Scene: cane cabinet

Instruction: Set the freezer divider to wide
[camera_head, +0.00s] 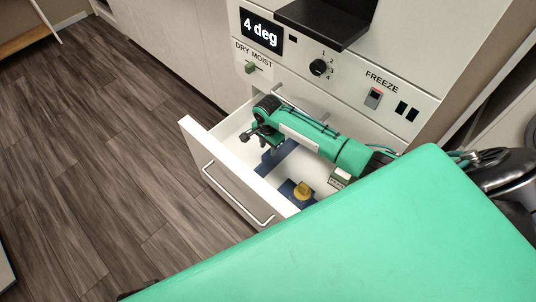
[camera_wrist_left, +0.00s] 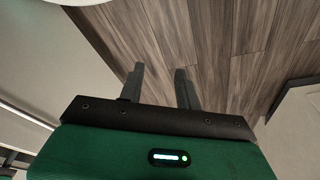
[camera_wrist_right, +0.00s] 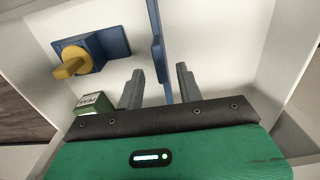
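The freezer drawer (camera_head: 196,144) is pulled open below the control panel. Inside it a blue divider (camera_head: 277,157) stands upright; it also shows in the right wrist view (camera_wrist_right: 158,40). A yellow knob (camera_head: 302,189) on a blue base is in the drawer, left of the divider in the right wrist view (camera_wrist_right: 72,62). My right gripper (camera_head: 262,138) is inside the drawer. In the right wrist view its open fingers (camera_wrist_right: 160,72) appear on either side of the divider, with gaps showing. My left gripper (camera_wrist_left: 160,72) is open and empty, with floor behind its fingers.
A small labelled box (camera_wrist_right: 92,103) lies in the drawer near the knob. The panel above has a 4 deg display (camera_head: 262,33), a dial (camera_head: 318,67), a green slider (camera_head: 250,68) and a freeze switch (camera_head: 373,98). A black shelf (camera_head: 322,22) juts out above. Floor at left is clear.

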